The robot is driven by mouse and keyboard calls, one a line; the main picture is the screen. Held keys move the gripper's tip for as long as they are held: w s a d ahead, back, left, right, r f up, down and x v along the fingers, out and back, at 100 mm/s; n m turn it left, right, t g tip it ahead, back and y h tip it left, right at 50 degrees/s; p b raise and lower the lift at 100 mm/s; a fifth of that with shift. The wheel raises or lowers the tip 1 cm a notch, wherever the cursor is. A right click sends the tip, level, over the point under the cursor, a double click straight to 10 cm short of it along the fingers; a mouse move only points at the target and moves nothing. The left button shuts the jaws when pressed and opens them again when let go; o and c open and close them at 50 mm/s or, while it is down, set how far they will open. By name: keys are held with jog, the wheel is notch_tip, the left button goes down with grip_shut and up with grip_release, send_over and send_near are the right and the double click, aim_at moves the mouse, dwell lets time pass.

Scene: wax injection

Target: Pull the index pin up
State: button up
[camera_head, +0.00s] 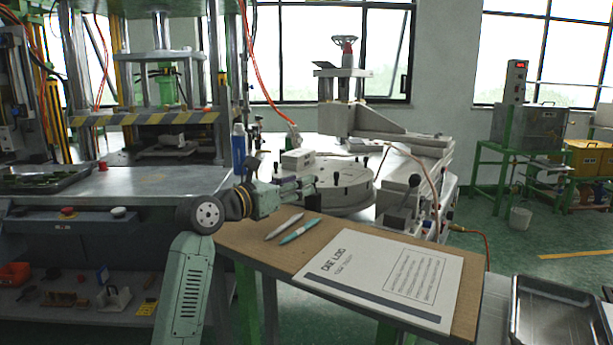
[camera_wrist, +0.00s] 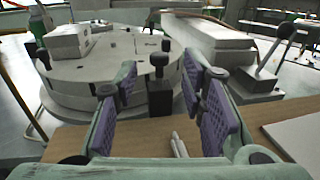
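The index pin (camera_wrist: 159,62) shows in the wrist view as a black ball knob on a short stem. It stands upright on a dark block (camera_wrist: 160,98) at the near edge of the round grey turntable (camera_wrist: 95,68). My gripper (camera_wrist: 160,84) is open, with purple-padded fingers apart on the left and right of the pin's line. No contact with the pin is visible, and the space between the pads is empty in front of it. In the head view my gripper (camera_head: 300,187) points right toward the turntable (camera_head: 345,190), and its fingers partly hide the pin area.
A black-knobbed lever (camera_head: 413,183) stands right of the turntable. A grey block (camera_wrist: 68,42) sits on the turntable. A blue bottle (camera_head: 238,150) stands behind my arm.

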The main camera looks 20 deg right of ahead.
jog(key=shift+p+x, duration=0.3)
jog(key=shift+x, duration=1.8)
jog(key=shift+c, duration=0.2)
grip_shut()
